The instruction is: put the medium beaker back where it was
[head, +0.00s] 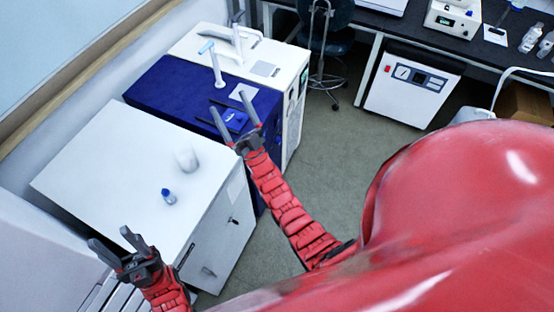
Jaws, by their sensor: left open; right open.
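A pale, translucent beaker (186,158) stands on the white cabinet top (110,150), towards its far right side. It is the only beaker I can make out, and its size marks are too small to read. My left gripper (109,236) is open and empty near the front left of the cabinet, apart from the beaker. My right gripper (228,102) is open and empty in front of the dark blue unit, to the upper right of the beaker and not touching it.
A small blue-capped bottle (168,196) stands in front of the beaker. A dark blue unit (160,88) and a white instrument (200,45) stand behind the cabinet. The cabinet's left half is clear. A stool (325,40) and a bench (400,22) are further back.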

